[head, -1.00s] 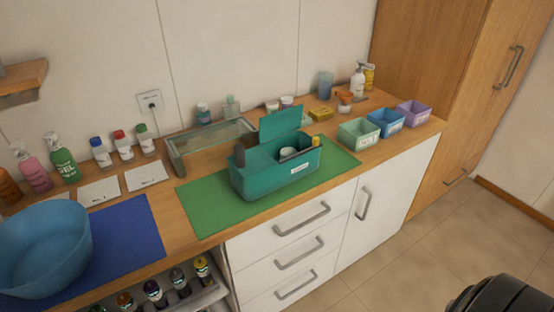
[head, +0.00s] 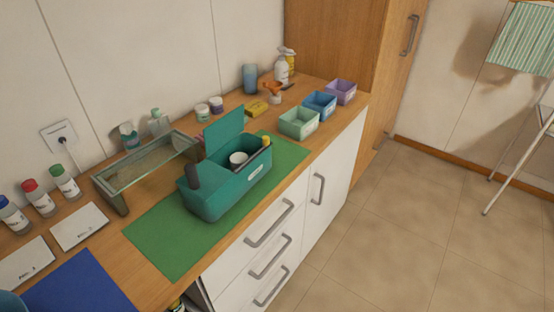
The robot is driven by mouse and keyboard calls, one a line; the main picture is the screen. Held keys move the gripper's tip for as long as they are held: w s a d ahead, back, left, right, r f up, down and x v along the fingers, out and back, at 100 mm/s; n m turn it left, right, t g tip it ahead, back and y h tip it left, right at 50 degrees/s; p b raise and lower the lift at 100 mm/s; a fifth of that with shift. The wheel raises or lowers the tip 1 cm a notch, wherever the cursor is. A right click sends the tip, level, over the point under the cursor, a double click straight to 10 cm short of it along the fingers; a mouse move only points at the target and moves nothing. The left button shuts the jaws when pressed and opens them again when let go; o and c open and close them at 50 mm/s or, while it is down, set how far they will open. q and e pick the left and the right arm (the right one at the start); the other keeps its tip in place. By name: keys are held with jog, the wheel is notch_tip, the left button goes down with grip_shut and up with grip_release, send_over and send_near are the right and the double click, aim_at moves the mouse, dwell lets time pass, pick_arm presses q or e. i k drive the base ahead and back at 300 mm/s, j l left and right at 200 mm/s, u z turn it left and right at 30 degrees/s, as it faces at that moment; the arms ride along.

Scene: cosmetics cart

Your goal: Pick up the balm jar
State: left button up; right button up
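Several small jars show in the head view, and I cannot tell by label which is the balm jar. A white jar (head: 238,158) stands inside the open teal caddy (head: 222,196). Two low pale jars stand side by side behind the caddy near the wall: a left jar (head: 202,110) and a right jar with a purple-grey body (head: 216,105). The caddy sits on a green mat (head: 160,246) with its lid (head: 223,131) raised. Neither of my grippers is in view.
A glass-topped stand (head: 148,168) is left of the caddy. Green (head: 299,123), blue (head: 319,104) and purple (head: 340,92) bins line the right end. A yellow block (head: 256,108) lies behind the mat. Floor (head: 420,215) is clear; a drying rack (head: 520,140) stands at right.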

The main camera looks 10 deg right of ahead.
aim_at(237, 158)
jog(key=z, duration=0.1)
jog(key=i+l+u, duration=0.1)
jog(key=u, duration=0.8)
jog(key=l+u, duration=0.35)
jog(key=l, duration=0.2)
jog(key=l+u, duration=0.35)
jog(key=l, duration=0.25)
jog(key=k+l+u, duration=0.15)
jog(key=l+u, duration=0.2)
jog(key=l, duration=0.15)
